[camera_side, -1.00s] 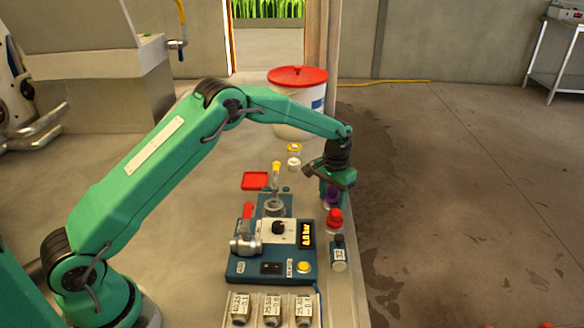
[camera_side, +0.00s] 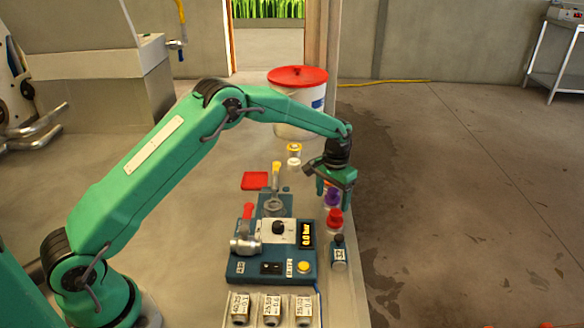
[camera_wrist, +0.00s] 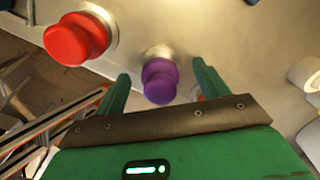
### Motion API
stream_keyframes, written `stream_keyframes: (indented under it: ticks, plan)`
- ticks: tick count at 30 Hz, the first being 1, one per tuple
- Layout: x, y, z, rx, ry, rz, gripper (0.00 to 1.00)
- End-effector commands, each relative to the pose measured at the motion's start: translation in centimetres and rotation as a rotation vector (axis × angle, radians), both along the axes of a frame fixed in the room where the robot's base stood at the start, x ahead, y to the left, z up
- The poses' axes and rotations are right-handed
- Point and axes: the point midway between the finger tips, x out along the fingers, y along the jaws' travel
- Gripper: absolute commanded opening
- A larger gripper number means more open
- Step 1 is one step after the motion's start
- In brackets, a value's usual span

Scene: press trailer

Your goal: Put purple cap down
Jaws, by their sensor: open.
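The purple cap (camera_side: 332,197) stands behind the red cap (camera_side: 335,216) near the right edge of the bench. In the wrist view the purple cap (camera_wrist: 160,80) is upright on a pale round base, between the two green fingers. My gripper (camera_side: 334,191) is just above and around it, open, with one finger on each side. The wrist view shows a gap between each finger of my gripper (camera_wrist: 163,84) and the cap. The red cap (camera_wrist: 75,38) is outside the fingers, to the left.
A teal control box (camera_side: 270,262) with a gauge and valves is left of the caps. A dark-capped bottle (camera_side: 339,254) stands in front of the red cap. A red tray (camera_side: 255,180) and a white bucket (camera_side: 298,125) are farther back. The bench's right edge is close by.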

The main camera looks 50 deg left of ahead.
Motion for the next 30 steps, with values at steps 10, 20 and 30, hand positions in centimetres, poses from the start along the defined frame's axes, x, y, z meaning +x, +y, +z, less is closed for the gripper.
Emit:
stream_keyframes:
  ticks: [10, 20, 30]
  plan:
    - [0.1, 0.0, 4.5, 0.000, -0.006, 0.000, 0.73]
    - [0.1, 0.0, 9.6, 0.000, -0.004, 0.000, 0.73]
    - [0.1, 0.0, 11.7, 0.000, -0.002, 0.000, 0.73]
